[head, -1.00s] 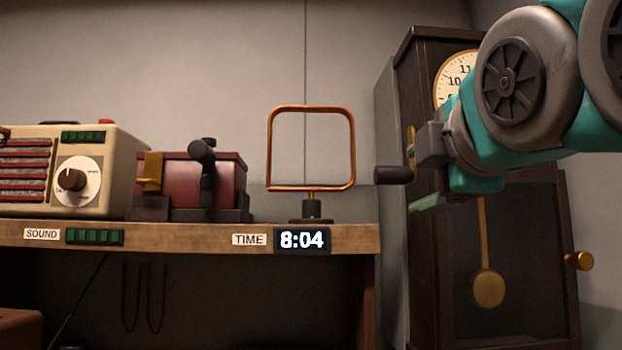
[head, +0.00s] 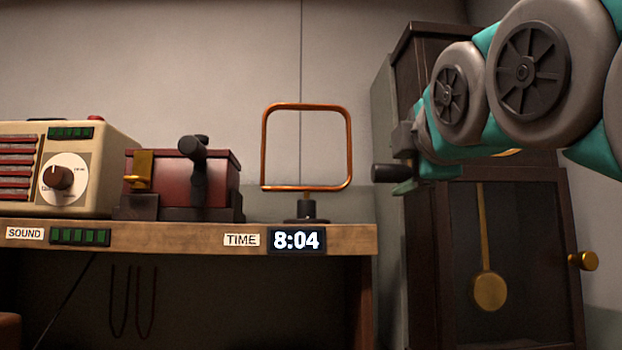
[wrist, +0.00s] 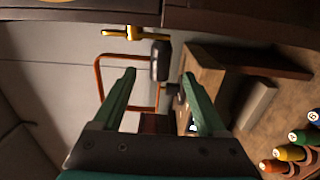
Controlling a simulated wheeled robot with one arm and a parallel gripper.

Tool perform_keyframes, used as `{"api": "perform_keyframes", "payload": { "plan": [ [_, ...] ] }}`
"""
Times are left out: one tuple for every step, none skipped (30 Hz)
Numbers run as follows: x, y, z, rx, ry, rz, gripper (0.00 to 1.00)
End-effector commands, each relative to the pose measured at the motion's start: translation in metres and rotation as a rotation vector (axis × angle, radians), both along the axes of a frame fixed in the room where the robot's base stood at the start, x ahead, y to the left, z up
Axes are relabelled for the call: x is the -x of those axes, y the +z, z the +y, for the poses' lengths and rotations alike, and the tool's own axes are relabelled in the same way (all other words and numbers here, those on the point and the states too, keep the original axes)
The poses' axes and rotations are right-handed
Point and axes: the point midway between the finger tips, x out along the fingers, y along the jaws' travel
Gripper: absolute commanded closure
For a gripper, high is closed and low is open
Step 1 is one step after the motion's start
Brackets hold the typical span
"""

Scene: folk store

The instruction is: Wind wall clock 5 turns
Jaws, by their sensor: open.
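The tall dark wooden clock (head: 418,80) stands at the right in the head view. Its brass pendulum (head: 490,292) hangs behind the lower door, and my arm hides nearly all of the dial. A black crank handle (head: 388,173) sticks out to the left of the clock's side. In the wrist view the handle (wrist: 160,62) hangs from a brass crank arm (wrist: 135,34). My gripper (wrist: 159,73) is open, with one green finger on each side of the handle near the fingertips. I cannot tell whether a finger touches it.
A wooden shelf (head: 200,235) at the left bears a cream radio (head: 110,165), a dark red box with a black lever (head: 180,170) and a copper wire frame on a stand (head: 350,150). A display (head: 297,241) reads 8:04. A brass knob (head: 583,261) juts from the clock door.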

Motion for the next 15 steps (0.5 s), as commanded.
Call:
{"api": "perform_keyframes", "payload": {
  "plan": [
    [-0.007,-0.001,0.000,0.000,0.000,0.003,0.25],
    [-0.011,-0.002,0.000,0.001,0.000,0.003,0.25],
    [-0.016,-0.002,0.000,0.001,0.000,0.005,0.25],
    [-0.019,-0.003,0.000,0.001,0.000,0.005,0.25],
    [-0.022,-0.003,0.000,0.001,0.000,0.005,0.25],
    [-0.026,-0.002,0.000,0.001,0.000,0.005,0.25],
    [-0.029,-0.002,0.000,0.001,0.000,0.004,0.25],
    [-0.032,-0.002,0.000,0.001,0.000,0.004,0.25],
    [-0.036,-0.001,0.000,0.001,0.000,0.003,0.25],
    [-0.039,-0.001,0.000,0.001,0.000,0.002,0.25],
    [-0.043,-0.001,0.000,0.001,0.000,0.002,0.25],
    [-0.042,0.000,0.000,0.001,0.000,0.001,0.25],
    [-0.041,0.000,0.000,0.001,0.000,0.000,0.25],
    [-0.041,0.000,0.000,0.001,0.000,0.001,0.25],
    [-0.041,0.000,0.000,0.001,0.000,0.001,0.25]
  ]
}}
